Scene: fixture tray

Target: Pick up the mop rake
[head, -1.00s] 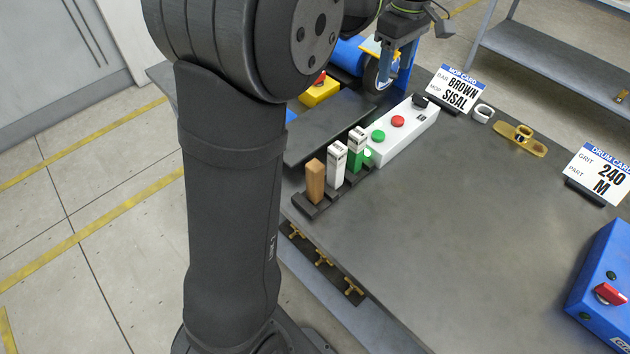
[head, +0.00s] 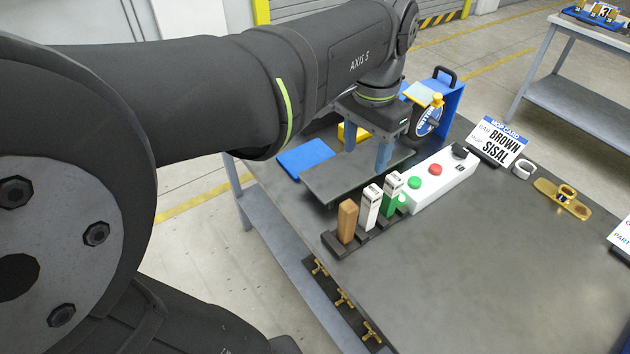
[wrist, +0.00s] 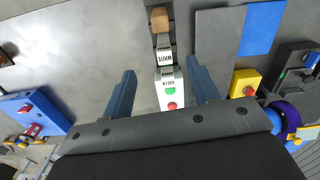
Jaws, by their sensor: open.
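I cannot pick out the mop rake for sure in either view. My gripper (head: 366,160) is open and empty, its fingers pointing down, in front of the dark flat plate (head: 330,182) in the head view. In the wrist view my gripper (wrist: 160,66) has its two blue fingers apart, with the bar rack and the white button box (wrist: 171,98) showing between them. The mop wheel (head: 428,121) stands at the back beside a blue frame, partly behind my arm.
Brown (head: 347,221), white (head: 371,207) and green (head: 391,194) bars stand upright in a black rack. The table's right front is clear.

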